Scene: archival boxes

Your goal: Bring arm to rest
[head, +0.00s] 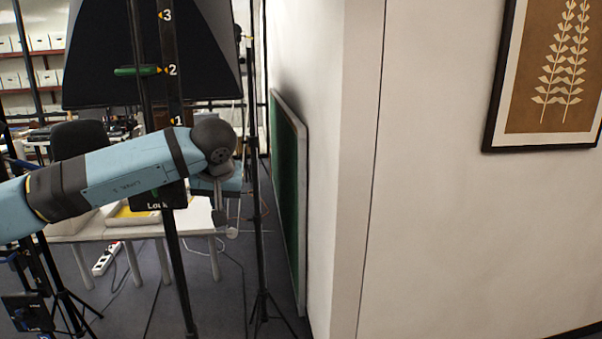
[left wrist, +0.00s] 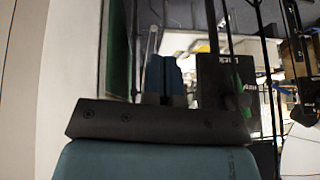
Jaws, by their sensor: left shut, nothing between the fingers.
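My left arm (head: 120,175) comes in from the left in the head view, pale blue with dark joints, stretched out in the air. Its left gripper (head: 226,222) hangs below the dark rounded wrist, in front of the table and floor. It is shut and empty, and nothing is held. In the left wrist view a dark bracket and pale blue arm part fill the lower middle and hide much of what lies behind. My right gripper is in neither view.
A black stand pole (head: 180,255) stands close to my left arm, with a softbox (head: 150,50) above. A white table (head: 135,232) stands behind. A green board (head: 288,185) leans against the white wall (head: 440,210) on the right. Cables and a power strip (head: 106,258) lie on the floor.

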